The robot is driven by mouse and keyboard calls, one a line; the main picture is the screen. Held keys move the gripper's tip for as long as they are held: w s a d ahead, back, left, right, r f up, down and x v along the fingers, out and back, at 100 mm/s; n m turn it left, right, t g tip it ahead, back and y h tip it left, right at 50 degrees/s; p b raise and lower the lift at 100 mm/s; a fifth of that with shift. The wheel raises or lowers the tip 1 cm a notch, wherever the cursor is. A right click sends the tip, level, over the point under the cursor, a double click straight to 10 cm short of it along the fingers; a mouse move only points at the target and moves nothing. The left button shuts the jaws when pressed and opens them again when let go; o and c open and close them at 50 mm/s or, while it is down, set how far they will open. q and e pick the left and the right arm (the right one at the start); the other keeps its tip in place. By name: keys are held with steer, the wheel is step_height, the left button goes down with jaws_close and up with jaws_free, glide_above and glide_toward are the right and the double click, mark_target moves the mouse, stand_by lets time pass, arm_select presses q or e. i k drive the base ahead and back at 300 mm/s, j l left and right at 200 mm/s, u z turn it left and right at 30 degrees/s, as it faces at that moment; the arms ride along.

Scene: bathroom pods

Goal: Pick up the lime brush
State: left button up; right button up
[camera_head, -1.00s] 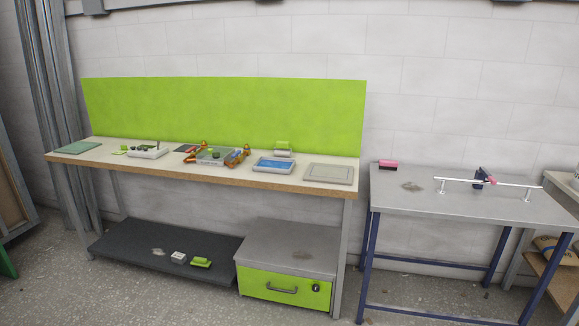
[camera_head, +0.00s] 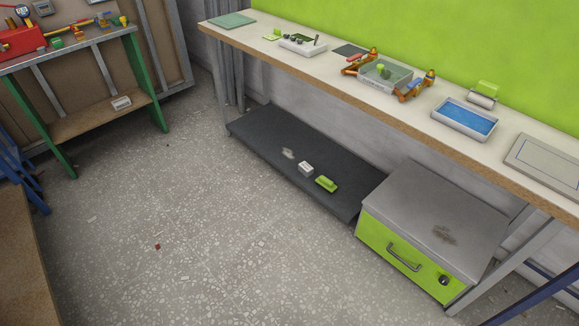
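A lime brush-like block (camera_head: 327,183) lies on the dark lower shelf (camera_head: 283,152) under the long bench, next to a small white block (camera_head: 306,168). It is small in view, and I cannot tell bristles for certain. A lime item with a pale roller-like lower part (camera_head: 484,93) stands on the bench top behind the blue tray. A small flat lime piece (camera_head: 273,35) lies near the bench's left end. Neither of my grippers shows in the head view.
The bench top (camera_head: 330,62) holds a blue tray (camera_head: 464,119), a grey bin with orange-handled tools (camera_head: 384,76) and a flat panel (camera_head: 546,160). A lime-fronted drawer box (camera_head: 405,254) stands right of the shelf. A green-legged table (camera_head: 150,79) is at left. The floor between is open.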

mark_target(327, 183)
steer(key=i+j+u, duration=0.1)
steer(key=i, duration=0.35)
steer(key=i+j+u, duration=0.1)
steer(key=i, duration=0.35)
steer(key=i+j+z, duration=0.15)
steer(key=i+z, duration=0.25)
steer(key=i+j+z, duration=0.15)
steer(key=z, duration=0.3)
steer(key=i+j+z, duration=0.2)
steer(key=j+z, duration=0.2)
steer(key=i+j+z, duration=0.15)
steer(key=j+z, duration=0.3)
